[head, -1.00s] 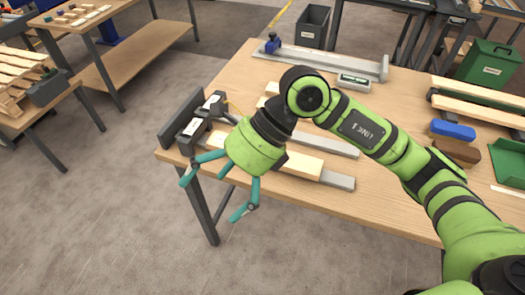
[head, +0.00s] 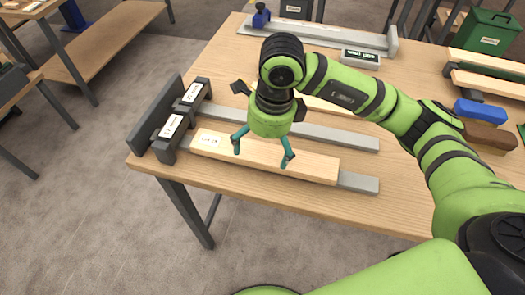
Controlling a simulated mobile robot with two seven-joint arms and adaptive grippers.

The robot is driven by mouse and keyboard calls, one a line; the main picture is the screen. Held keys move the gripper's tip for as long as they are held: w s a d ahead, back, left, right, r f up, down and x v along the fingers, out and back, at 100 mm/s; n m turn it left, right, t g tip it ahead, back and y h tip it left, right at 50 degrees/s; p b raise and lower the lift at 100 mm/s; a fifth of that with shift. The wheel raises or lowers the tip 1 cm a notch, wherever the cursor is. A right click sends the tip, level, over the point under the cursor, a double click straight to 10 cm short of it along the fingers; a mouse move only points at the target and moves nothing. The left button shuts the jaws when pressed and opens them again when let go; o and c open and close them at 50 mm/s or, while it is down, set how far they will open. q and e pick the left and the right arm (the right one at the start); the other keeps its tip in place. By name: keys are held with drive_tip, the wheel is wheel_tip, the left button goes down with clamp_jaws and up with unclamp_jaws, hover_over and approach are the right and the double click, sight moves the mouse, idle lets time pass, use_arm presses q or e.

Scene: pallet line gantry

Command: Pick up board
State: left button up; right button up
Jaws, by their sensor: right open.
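A pale wooden board (head: 315,165) with a small white label near its left end lies on the workbench (head: 400,215), along the front grey metal bar (head: 358,182). My right gripper (head: 262,154) is open, with its teal fingers pointing down over the middle of this board. One fingertip shows near the board's far side and the other near its front side; whether they touch it I cannot tell. Another pale board (head: 322,104) lies farther back, partly hidden by my right arm. My left gripper is not in view.
A dark end stop with labelled blocks (head: 172,127) stands at the bars' left end. A blue block (head: 480,111) and a brown block (head: 490,136) lie at right, near more boards (head: 490,82). A grey rail with a blue clamp (head: 262,18) is at the back. The front right benchtop is clear.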

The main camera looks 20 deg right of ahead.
sight(262, 157)
wheel_tip(262, 157, down, 3)
drive_tip(key=shift+s+a+f+p, duration=0.1)
drive_tip(key=shift+a+p, duration=0.05)
drive_tip(key=shift+p, duration=0.15)
drive_tip(key=shift+f, duration=0.2)
drive_tip(key=c, duration=1.2)
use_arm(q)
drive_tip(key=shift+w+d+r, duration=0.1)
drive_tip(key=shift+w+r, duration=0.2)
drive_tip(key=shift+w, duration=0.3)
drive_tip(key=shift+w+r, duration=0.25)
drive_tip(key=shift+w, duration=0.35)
use_arm(e)
drive_tip(key=shift+r, duration=0.1)
